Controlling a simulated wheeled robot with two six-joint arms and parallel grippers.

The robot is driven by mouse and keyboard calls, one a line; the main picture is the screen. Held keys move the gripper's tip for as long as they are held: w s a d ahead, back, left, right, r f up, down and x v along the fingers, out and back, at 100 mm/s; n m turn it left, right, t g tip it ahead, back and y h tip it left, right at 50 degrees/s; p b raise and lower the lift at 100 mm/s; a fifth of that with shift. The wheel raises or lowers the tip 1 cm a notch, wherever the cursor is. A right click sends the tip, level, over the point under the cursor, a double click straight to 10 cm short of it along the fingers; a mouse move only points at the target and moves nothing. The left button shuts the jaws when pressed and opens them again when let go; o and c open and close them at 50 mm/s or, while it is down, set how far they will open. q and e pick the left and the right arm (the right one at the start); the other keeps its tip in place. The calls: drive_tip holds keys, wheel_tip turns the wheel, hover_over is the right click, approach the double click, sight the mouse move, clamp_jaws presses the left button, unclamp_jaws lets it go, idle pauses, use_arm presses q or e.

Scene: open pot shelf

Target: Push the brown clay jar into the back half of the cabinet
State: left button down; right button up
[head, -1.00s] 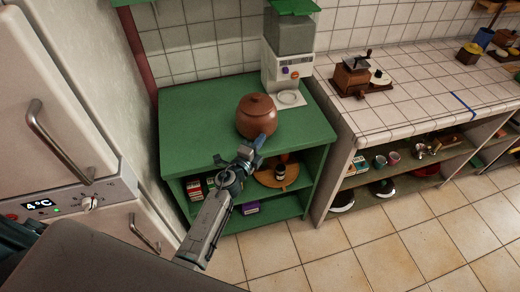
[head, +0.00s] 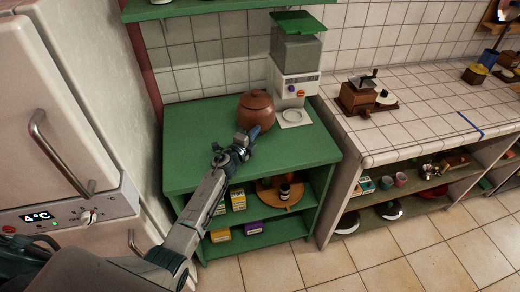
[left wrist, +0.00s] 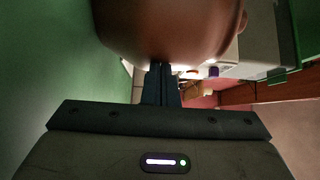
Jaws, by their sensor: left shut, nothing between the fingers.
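The brown clay jar (head: 256,111) stands upright with its lid on, on top of the green cabinet (head: 195,150), towards the back and beside the white dispenser. My left gripper (head: 254,132) is shut and empty, with its fingertips at the front of the jar, low on its side. In the left wrist view the jar (left wrist: 165,28) fills the top middle, and the shut fingers (left wrist: 161,85) reach up to its wall. They look to be touching it or very close. My right gripper is not in view.
The cabinet top's left and front are clear. Boxes and a wooden board (head: 281,193) sit on the shelves below. A fridge (head: 60,120) stands at left.

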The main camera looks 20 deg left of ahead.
sight(250, 120)
use_arm(q)
drive_tip(key=w+a, duration=0.1)
drive_tip(key=w, duration=0.1)
drive_tip(key=w+a+b, duration=0.2)
drive_tip(key=w, duration=0.1)
drive_tip(key=shift+w+a+f, duration=0.15)
drive_tip(key=shift+w+a, duration=0.2)
drive_tip(key=shift+a, duration=0.05)
drive_tip(key=shift+w+a, duration=0.2)
drive_tip(key=shift+s, duration=0.1)
